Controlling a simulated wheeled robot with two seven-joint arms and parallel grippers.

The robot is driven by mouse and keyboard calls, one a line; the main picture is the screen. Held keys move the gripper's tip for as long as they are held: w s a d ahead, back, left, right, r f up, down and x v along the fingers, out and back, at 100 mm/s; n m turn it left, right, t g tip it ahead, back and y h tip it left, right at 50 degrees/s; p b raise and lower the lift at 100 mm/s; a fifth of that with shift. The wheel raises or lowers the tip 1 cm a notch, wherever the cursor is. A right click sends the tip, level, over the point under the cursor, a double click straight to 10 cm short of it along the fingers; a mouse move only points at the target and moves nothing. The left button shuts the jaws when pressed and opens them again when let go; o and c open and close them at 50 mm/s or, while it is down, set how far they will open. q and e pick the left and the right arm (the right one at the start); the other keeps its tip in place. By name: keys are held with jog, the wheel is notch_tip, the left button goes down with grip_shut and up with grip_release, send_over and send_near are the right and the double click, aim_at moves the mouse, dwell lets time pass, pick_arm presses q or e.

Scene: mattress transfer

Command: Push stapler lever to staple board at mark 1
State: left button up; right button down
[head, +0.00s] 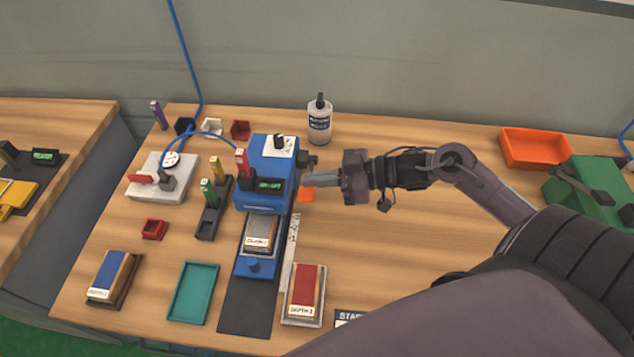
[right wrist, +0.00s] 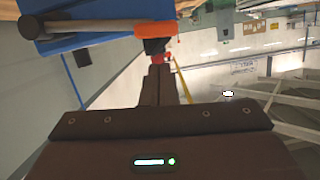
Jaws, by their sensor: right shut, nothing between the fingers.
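The blue stapler (head: 268,160) stands mid-table with a green display on its front. A grey board (head: 260,232) with a white label lies in its lower bed; the label is too small to read surely. In the right wrist view, a lever (right wrist: 92,28) with a grey shaft and black knob runs beside the blue body to an orange part (right wrist: 155,30). My right gripper (head: 308,179) is shut and empty at the stapler's right side, its fingertips (right wrist: 160,72) close to the orange part. Whether they touch is unclear. My left gripper is out of view.
A red-topped block (head: 305,292) and a teal tray (head: 194,293) lie in front. A blue-topped block (head: 110,275) is front left. A white bottle (head: 319,122) stands behind the stapler. An orange tray (head: 534,149) and green machine (head: 590,200) are at right.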

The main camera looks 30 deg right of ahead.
notch_tip(320, 180, down, 2)
jog(key=shift+s+f, duration=0.1)
jog(key=shift+s, duration=0.05)
dwell(0.3)
jog(key=f+n, duration=0.1)
jog(key=f, duration=0.1)
jog(key=s+f+n, duration=0.1)
jog(key=a+f+n+b, duration=0.1)
jog(key=f, duration=0.1)
jog(key=shift+s+f+t+h, duration=0.15)
jog(key=shift+f+t+h, duration=0.15)
jog(key=shift+f+t, duration=0.1)
